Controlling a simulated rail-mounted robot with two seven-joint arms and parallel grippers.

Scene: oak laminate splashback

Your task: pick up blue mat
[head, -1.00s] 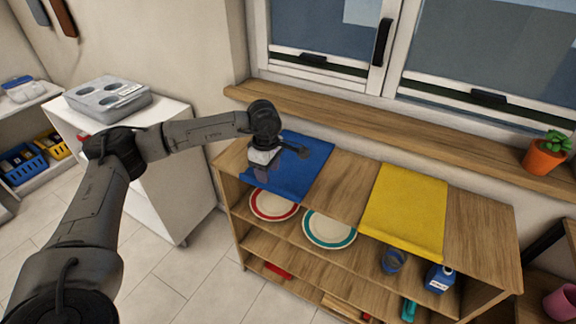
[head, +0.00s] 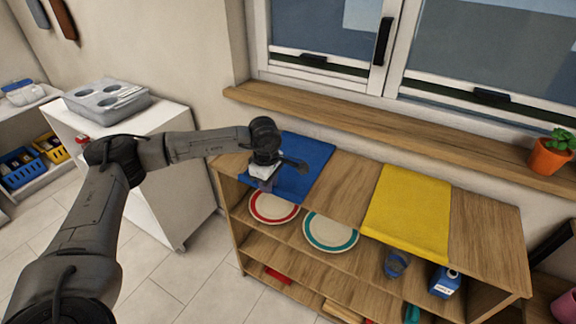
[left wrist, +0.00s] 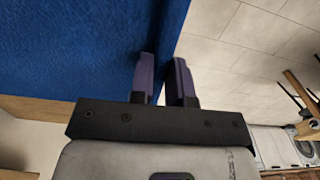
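The blue mat (head: 308,160) lies on the left part of the wooden shelf unit's top, its front edge reaching over the top's front edge. My left gripper (head: 267,185) is at the mat's front left edge. In the left wrist view, the two purple fingers of my left gripper (left wrist: 162,75) stand close together, with the edge of the blue mat (left wrist: 70,50) in the narrow gap between them. They look shut on it. The mat is still flat on the top. My arm and hand hide part of it. My right gripper is not in view.
A yellow mat (head: 410,210) lies on the same wooden top to the right. Plates with a red rim (head: 273,207) and a teal rim (head: 330,232) stand on the shelf below. A window sill (head: 400,135) runs behind. A white cabinet (head: 175,190) stands left.

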